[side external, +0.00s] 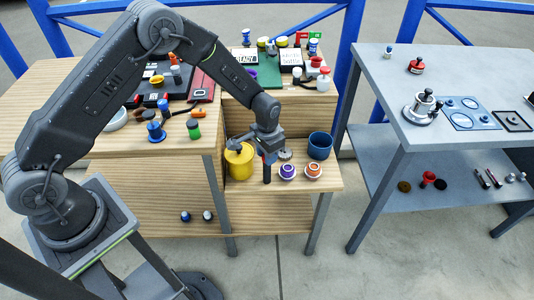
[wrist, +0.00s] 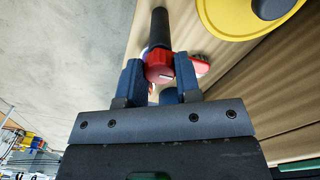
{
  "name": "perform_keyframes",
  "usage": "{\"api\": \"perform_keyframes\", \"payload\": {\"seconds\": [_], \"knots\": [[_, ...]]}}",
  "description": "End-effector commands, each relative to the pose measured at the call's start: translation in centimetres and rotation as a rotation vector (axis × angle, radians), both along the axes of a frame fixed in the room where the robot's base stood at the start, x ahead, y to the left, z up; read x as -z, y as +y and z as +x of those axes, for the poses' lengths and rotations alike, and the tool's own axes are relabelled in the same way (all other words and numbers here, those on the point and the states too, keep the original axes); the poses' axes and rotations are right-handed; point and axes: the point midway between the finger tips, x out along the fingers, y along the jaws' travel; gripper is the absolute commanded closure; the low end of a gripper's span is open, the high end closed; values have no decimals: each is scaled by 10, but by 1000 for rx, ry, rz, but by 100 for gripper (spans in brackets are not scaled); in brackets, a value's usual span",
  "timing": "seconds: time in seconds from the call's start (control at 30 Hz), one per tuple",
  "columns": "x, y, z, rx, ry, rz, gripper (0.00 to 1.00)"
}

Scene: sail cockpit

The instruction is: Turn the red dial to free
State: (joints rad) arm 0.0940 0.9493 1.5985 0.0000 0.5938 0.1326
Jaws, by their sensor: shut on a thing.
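A red dial-like piece (wrist: 159,66) with a short pale mark on its face sits between my two blue fingertips in the wrist view. My gripper (wrist: 159,78) is shut on it. A black cylindrical grip (wrist: 158,28) extends beyond the red piece, and another red part shows at its right. In the side view my gripper (side external: 268,150) is low over the lower wooden shelf, with the black grip (side external: 267,174) upright below it. The red piece is mostly hidden there by my fingers. I cannot read any setting labels.
A yellow pot (side external: 239,163) stands close left of my gripper, and a blue cup (side external: 319,146) at the right. A purple knob (side external: 287,171) and an orange knob (side external: 313,170) are close by. The grey table (side external: 400,120) is farther right, with another red knob (side external: 416,66).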

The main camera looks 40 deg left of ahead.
Motion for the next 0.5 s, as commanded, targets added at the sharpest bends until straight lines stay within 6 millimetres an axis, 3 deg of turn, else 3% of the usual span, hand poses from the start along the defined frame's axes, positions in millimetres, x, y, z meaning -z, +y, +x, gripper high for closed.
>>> {"api": "perform_keyframes", "payload": {"seconds": [0.47, 0.5], "knots": [[0, 0, 0, 15, -1, 0, 92], [0, 0, 0, 14, -1, 0, 68]]}}
